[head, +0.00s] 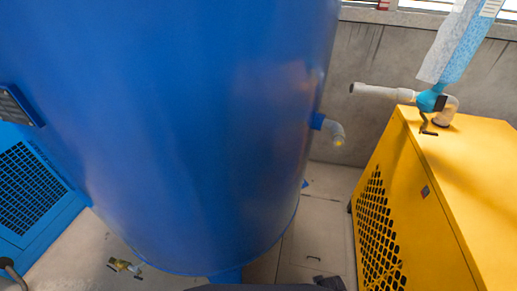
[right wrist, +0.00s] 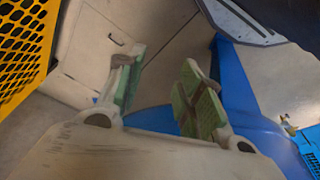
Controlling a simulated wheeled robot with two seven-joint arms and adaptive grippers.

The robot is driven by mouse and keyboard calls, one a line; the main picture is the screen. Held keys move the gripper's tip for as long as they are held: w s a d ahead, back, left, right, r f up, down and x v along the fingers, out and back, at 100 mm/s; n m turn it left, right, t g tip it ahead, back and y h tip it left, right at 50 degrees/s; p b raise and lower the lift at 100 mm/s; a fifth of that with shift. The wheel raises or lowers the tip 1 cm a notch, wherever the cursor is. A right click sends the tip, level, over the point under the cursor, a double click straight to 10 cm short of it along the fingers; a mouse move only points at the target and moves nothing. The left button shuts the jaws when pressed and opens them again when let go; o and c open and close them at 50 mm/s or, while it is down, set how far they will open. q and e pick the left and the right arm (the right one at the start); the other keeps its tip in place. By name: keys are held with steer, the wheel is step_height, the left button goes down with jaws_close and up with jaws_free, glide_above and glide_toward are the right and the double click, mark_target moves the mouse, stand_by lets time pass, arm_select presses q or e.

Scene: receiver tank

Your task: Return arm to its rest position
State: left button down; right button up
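My right gripper (right wrist: 163,82) shows in the right wrist view with its two green-padded fingers apart. Nothing is held between them, and bare floor and part of the blue tank lie beyond. In the head view only dark parts show at the bottom edge, too little to tell whether they belong to my arm. My left gripper is not in view.
A large blue tank (head: 190,120) with a side pipe (head: 337,133) fills the head view's middle. A yellow cabinet (head: 470,180) topped by a valve (head: 431,101) stands at right. Floor between tank and cabinet is mostly clear.

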steer(key=s+d+f+b, duration=0.1)
steer(key=s+d+f, duration=0.1)
steer(key=s+f, duration=0.9)
steer(key=s+d+f+g+b, duration=0.1)
steer(key=s+d+f, duration=0.1)
steer(key=s+f, duration=1)
steer(key=shift+f, duration=0.3)
steer(key=shift+s, duration=0.15)
